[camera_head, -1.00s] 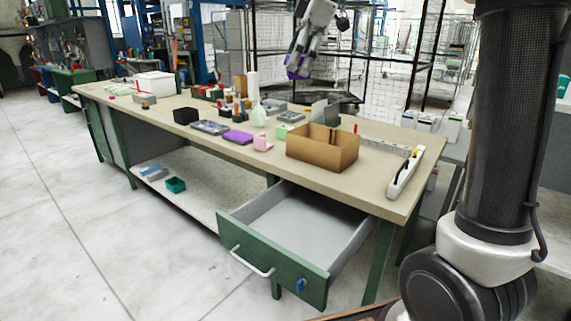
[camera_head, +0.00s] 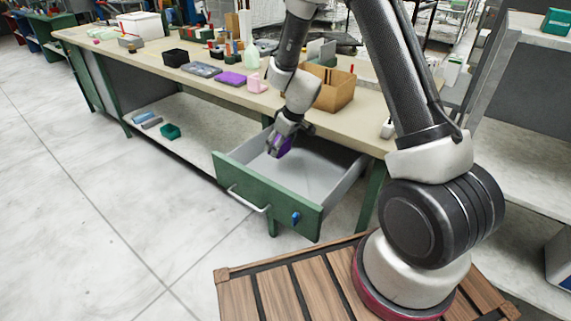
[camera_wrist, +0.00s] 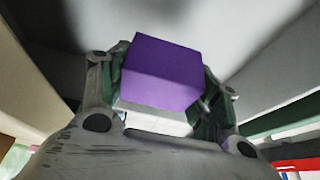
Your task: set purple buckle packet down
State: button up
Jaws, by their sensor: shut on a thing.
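The purple buckle packet (camera_wrist: 162,72) is a small purple block held between the fingers of my gripper (camera_wrist: 160,105) in the wrist view. In the head view my gripper (camera_head: 279,150) points down over the open drawer (camera_head: 320,170), with the purple packet (camera_head: 285,146) partly hidden by the fingers. The drawer is grey inside, with a green front, and its visible floor looks bare. I cannot tell how far the packet is above the drawer floor.
The workbench (camera_head: 368,118) above the drawer carries a cardboard box (camera_head: 335,92), a pink holder (camera_head: 257,84), a flat purple item (camera_head: 231,78) and a black bin (camera_head: 176,57). A lower shelf (camera_head: 200,125) holds a teal bin (camera_head: 170,131). Open floor lies in front.

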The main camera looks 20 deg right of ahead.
aim_at(280, 166)
jog(key=shift+f, duration=3.05)
jog(key=shift+f, duration=0.15)
jog(key=o, duration=1.1)
jog(key=v, duration=1.2)
jog(key=s+d+r+m, duration=0.15)
jog(key=s+r, duration=0.35)
jog(key=r, duration=0.7)
jog(key=s+d+r+m+h, duration=0.1)
jog(key=s+d+r+m, duration=0.1)
jog(key=s, duration=0.6)
jog(key=s+d+r+m, duration=0.1)
jog(key=s+d+r, duration=0.4)
jog(key=s+r, duration=0.2)
jog(key=s+d+r+m+h, duration=0.1)
jog(key=s+d+r+m, duration=0.1)
jog(key=s, duration=0.8)
notch_tip(280, 166, up, 2)
jog(key=shift+s+d+r+m+t+h, duration=0.25)
jog(key=shift+d+m+t+h, duration=0.1)
jog(key=shift+d, duration=0.5)
